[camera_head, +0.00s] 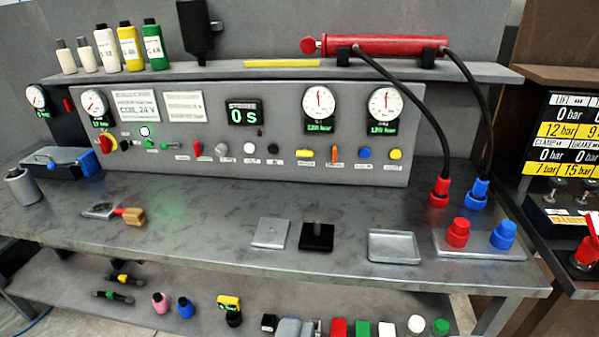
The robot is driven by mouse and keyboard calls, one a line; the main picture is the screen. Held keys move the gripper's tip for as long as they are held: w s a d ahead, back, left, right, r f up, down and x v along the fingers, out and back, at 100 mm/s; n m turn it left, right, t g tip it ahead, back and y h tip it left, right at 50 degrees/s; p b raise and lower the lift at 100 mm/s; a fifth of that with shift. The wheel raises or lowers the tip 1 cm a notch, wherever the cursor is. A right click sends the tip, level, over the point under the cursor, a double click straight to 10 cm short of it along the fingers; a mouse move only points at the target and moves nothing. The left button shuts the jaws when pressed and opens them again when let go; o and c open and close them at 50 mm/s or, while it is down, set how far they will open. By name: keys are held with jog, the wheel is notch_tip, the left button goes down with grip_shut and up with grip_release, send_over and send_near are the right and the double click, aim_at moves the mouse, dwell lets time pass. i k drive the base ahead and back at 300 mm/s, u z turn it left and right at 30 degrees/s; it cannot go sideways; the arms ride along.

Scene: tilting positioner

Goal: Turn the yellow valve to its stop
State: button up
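The grey control panel (225,170) at the back of the bench carries a row of knobs, levers and buttons. Two of these are yellow: a flat yellow handle (304,153) right of the middle and a yellow knob (395,154) near the right end. An orange upright lever (335,154) stands between them, beside a blue knob (365,153). I cannot tell for sure which yellow part is the valve. My gripper is not in view, and nothing covers the panel's controls.
The metal bench top (200,215) is mostly clear in front of the panel. Black hoses (436,125) hang at the right to red and blue couplings. A grey tray (394,247) and a black block (317,236) lie near the front edge. A wooden-handled tool (133,216) lies left.

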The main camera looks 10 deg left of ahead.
aim_at(305, 152)
jog(key=k, duration=0.55)
jog(key=u, duration=0.5)
jog(key=i, duration=2.1)
jog(key=z, duration=0.5)
